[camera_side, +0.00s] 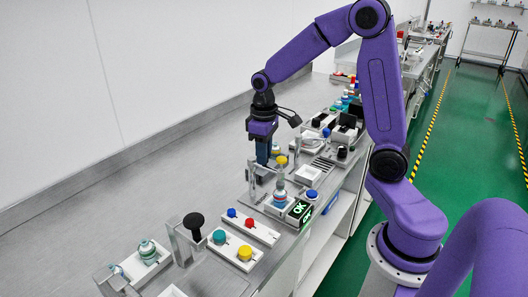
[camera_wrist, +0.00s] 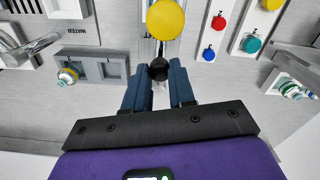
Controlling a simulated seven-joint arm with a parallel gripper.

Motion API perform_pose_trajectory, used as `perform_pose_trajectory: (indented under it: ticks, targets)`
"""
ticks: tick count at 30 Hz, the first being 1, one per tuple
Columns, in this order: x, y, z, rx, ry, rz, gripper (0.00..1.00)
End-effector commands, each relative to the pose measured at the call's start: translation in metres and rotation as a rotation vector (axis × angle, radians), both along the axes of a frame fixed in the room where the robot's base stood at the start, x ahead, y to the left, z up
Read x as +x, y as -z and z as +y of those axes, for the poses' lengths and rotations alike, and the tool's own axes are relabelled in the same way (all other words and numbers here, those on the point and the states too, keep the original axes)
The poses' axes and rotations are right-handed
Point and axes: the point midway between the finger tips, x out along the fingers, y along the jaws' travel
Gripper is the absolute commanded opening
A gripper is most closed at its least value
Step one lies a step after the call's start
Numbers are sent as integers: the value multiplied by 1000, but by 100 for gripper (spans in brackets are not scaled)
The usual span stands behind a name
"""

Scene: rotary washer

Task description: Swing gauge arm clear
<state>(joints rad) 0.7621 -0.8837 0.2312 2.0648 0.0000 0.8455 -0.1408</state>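My gripper (camera_side: 263,172) points down at the fixture in the middle of the bench. In the wrist view its blue fingertips (camera_wrist: 162,74) stand a small gap apart, on either side of a black round knob (camera_wrist: 159,72) that fills the gap. In the side view the fingers mostly hide this knob. A yellow ball knob (camera_wrist: 165,19) is just beyond it in the wrist view; it also shows right of the fingers in the side view (camera_side: 281,160). I cannot tell clearly which part is the gauge arm.
A lit OK display (camera_side: 298,211) stands at the bench's front edge, beside a tray holding a small fitting (camera_side: 280,198). Left of it are button panels (camera_side: 248,226) and another black knob (camera_side: 194,221) on a clear frame. The bench toward the wall is clear.

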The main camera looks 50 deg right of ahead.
Motion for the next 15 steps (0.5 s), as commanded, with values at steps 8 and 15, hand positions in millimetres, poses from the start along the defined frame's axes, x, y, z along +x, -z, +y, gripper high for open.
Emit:
perform_pose_trajectory:
  ticks: [8, 15]
  targets:
    - [0, -1, -1, 0, -24, 0, 0]
    - [1, -1, -6, 0, -140, -1, 0]
